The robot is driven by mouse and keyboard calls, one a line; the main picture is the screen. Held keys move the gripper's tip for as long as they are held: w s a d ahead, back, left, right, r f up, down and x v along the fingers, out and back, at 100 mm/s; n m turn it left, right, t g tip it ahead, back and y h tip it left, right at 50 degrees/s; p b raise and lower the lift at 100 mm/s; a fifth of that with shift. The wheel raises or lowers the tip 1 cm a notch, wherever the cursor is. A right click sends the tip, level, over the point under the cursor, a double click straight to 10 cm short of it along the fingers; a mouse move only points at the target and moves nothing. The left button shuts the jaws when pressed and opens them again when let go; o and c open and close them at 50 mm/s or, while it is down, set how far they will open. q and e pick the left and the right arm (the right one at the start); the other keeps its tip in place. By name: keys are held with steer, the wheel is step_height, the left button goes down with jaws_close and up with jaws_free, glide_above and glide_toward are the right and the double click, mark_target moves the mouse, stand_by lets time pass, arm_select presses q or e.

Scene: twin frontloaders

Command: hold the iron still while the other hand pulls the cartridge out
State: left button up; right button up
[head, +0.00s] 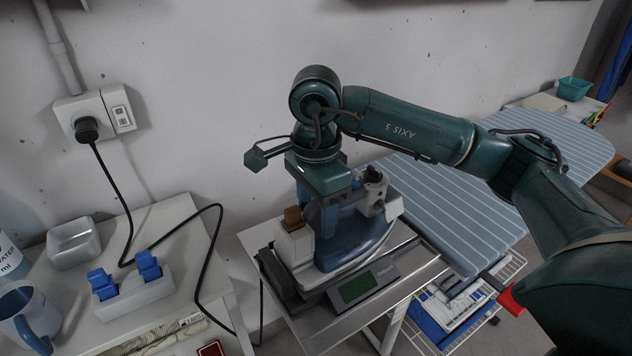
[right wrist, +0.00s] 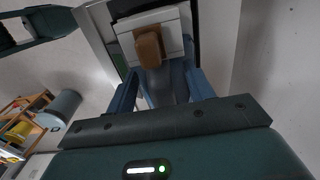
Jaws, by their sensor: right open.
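The iron (head: 350,250), with a dark blue body and a pale upper part, stands on a dark scale with a green display (head: 356,287). A white cartridge (head: 293,246) with a brown tab (head: 292,216) sits at its left end. My right gripper (head: 324,215) reaches down over the iron from above, just right of the cartridge. In the right wrist view its two blue fingers (right wrist: 163,88) are apart on either side of the iron's blue-grey part, beside the brown tab (right wrist: 149,47). Contact cannot be told. My left gripper is not in view.
A striped ironing board (head: 460,205) extends behind and right of the iron. At left, a white table (head: 190,275) holds a mug (head: 25,318), a metal box (head: 73,243) and a block with blue switches (head: 130,285). A black cord (head: 130,225) hangs from the wall socket.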

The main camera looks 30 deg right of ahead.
steer(key=shift+f, duration=0.95)
jaws_close()
stand_by(1.1)
